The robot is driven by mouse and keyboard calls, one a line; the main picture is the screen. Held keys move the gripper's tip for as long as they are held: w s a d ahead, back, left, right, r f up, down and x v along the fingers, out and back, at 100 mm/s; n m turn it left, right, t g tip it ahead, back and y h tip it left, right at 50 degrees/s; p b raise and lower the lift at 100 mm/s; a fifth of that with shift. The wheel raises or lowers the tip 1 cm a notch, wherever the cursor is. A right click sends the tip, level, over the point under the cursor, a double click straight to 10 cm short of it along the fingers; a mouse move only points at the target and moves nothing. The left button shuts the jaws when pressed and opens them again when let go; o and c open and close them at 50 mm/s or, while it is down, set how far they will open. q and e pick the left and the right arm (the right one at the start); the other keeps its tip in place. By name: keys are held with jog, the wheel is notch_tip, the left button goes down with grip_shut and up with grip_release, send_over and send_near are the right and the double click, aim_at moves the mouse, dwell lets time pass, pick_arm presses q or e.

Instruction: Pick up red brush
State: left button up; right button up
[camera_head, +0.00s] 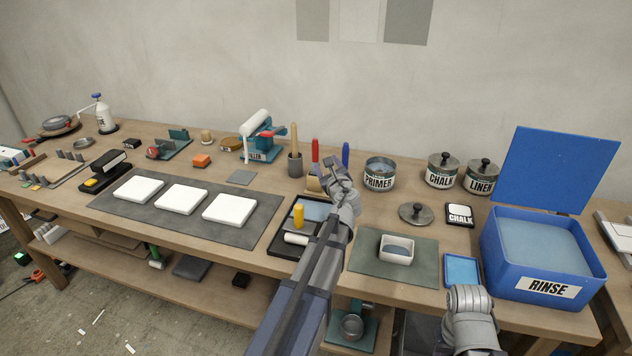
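A red brush (315,150) stands upright near the back of the bench, its red handle showing above a tan holder (313,185). Its lower part is hidden. My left gripper (332,168) is at the holder, just right of the red handle and in front of a blue handle (345,153). I cannot tell whether its fingers touch the brush or are open. My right gripper (470,300) is low at the front right, by a small blue tray (462,270). Its fingers cannot be made out.
A primer tin (379,175), chalk tin (442,171) and linen tin (481,178) stand right of the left gripper. A grey cup (295,166) with a wooden handle is left. A black tray (282,249) lies beside my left arm. A blue rinse box (545,250) fills the right.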

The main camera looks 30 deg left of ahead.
aim_at(314, 147)
pick_arm(q)
jog(key=shift+w+a+f+m+t+h+b, duration=0.1)
jog(key=shift+w+a+m+t+b, duration=0.25)
jog(key=shift+w+a+m, duration=0.95)
jog(key=shift+w+a+f+m+t+h+b, duration=0.15)
jog(key=shift+w+a+m+t, duration=0.25)
jog(key=shift+w+a+m, duration=0.9)
jog(key=shift+w+a+m+t+h+b, duration=0.1)
jog(key=shift+w+a+m+t+b, duration=0.4)
jog(key=shift+w+a, duration=1.4)
jog(key=shift+s+a, duration=0.2)
jog(key=shift+s, duration=0.1)
grip_shut()
pick_arm(e)
notch_tip(314, 147, down, 3)
jog(key=shift+f, duration=0.15)
